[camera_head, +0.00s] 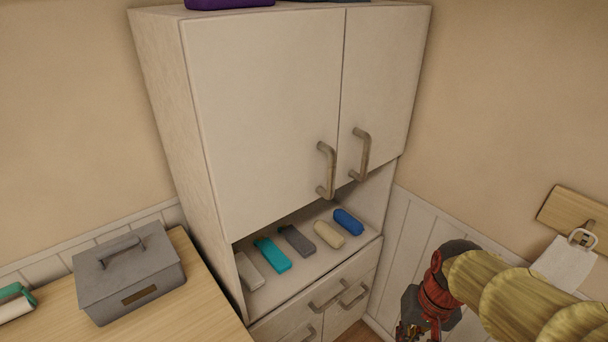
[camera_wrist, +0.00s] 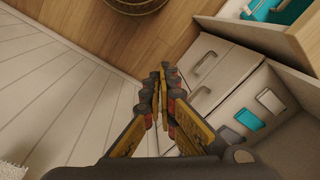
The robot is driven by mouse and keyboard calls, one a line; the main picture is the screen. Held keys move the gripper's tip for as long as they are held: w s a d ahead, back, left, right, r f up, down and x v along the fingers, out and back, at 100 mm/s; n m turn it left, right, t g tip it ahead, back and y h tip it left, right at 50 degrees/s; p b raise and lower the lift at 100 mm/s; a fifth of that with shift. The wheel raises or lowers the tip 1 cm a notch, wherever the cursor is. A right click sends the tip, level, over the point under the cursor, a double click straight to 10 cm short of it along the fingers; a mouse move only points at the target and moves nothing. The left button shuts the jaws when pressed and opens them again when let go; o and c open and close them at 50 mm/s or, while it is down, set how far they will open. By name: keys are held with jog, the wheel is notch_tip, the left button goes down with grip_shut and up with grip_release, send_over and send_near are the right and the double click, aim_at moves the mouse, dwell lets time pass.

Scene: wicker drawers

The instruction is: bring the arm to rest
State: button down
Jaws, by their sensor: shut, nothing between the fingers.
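My gripper (camera_head: 415,330) is at the lower right of the head view, to the right of the cabinet and partly cut off by the bottom edge. In the wrist view my gripper (camera_wrist: 158,84) has its yellow and black fingers together, with nothing between them. It points down toward the wooden floor, apart from the cabinet's lower drawers (camera_wrist: 205,70). My arm, with yellowish rounded links, reaches in from the right of the head view.
A white cabinet (camera_head: 262,110) with two closed upper doors stands in the middle. Its open shelf (camera_head: 300,285) holds several coloured cases. A grey box (camera_head: 128,275) sits on a wooden counter (camera_head: 205,310) at left.

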jog(key=s+a+r+n+t, duration=0.1)
jog(key=s+r+t, duration=0.1)
jog(key=r, duration=0.4)
jog(key=s+a+r+n+t+h, duration=0.1)
jog(key=s+r+t, duration=0.1)
jog(key=r, duration=0.4)
jog(key=shift+r+n+t, duration=0.15)
jog(key=shift+n+t, duration=0.15)
jog(key=shift+t, duration=0.1)
